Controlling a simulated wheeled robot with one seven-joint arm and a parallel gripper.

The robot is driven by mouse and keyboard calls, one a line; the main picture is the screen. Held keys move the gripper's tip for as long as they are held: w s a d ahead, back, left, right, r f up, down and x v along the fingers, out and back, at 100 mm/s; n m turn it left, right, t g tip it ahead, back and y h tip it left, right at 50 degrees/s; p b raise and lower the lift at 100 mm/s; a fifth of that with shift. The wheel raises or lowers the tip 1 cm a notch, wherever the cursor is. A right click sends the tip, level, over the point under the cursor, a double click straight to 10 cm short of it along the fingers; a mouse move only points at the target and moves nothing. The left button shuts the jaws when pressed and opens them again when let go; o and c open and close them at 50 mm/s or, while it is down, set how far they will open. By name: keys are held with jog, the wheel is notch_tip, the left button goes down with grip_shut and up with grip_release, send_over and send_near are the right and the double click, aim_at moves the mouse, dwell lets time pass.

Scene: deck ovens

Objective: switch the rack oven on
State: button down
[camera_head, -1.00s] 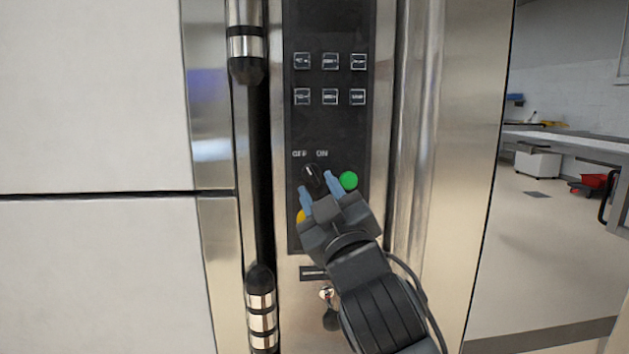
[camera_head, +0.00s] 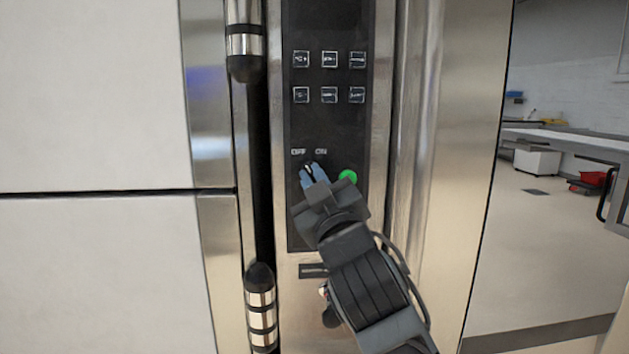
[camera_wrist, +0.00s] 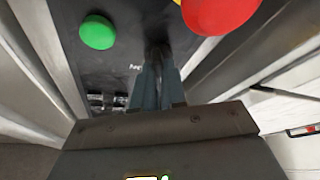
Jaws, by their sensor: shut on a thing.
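The rack oven's black control panel (camera_head: 330,120) faces me, with OFF and ON labels above a dark rotary knob (camera_head: 309,164). My gripper (camera_head: 313,175) is shut on the knob; its blue fingers cover most of it. In the wrist view the fingers (camera_wrist: 158,88) close together on the dark knob (camera_wrist: 157,52). Which way the knob points is hard to tell. A green button (camera_head: 348,176) sits just right of the fingers, and also shows in the wrist view (camera_wrist: 98,31).
Square buttons (camera_head: 329,78) fill the panel above. A red button (camera_wrist: 218,12) is close to the fingers in the wrist view. A vertical black-and-steel door handle (camera_head: 260,300) stands left of the panel. A bench (camera_head: 570,142) is far off at right.

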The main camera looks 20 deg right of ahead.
jog(key=shift+f+b, duration=0.1)
jog(key=shift+b, duration=0.2)
jog(key=m+h+b, duration=0.1)
jog(key=m+b, duration=0.1)
jog(key=shift+a+f+b, duration=0.15)
jog(key=shift+f+b, duration=0.05)
jog(key=shift+b, duration=0.1)
jog(key=m+h+b, duration=0.1)
jog(key=m+b, duration=0.1)
jog(key=b, duration=0.1)
jog(key=m+h+b, duration=0.2)
jog(key=m+b, duration=0.1)
jog(key=shift+a+f, duration=0.15)
jog(key=m+h+b, duration=0.1)
jog(key=m+b, duration=0.2)
jog(key=m+g+h+b, duration=0.1)
jog(key=m+h+b, duration=0.1)
jog(key=m, duration=0.1)
jog(key=shift+m+b, duration=0.3)
jog(key=shift+b, duration=0.1)
jog(key=m+b, duration=0.1)
jog(key=m, duration=0.1)
jog(key=m+g+h+b, duration=0.1)
jog(key=b, duration=0.1)
jog(key=shift+w+r+m+g, duration=0.1)
jog(key=shift+r+m+g, duration=0.2)
jog(key=shift+r+m, duration=0.1)
jog(key=shift+h, duration=0.3)
jog(key=c, duration=1.2)
grip_release()
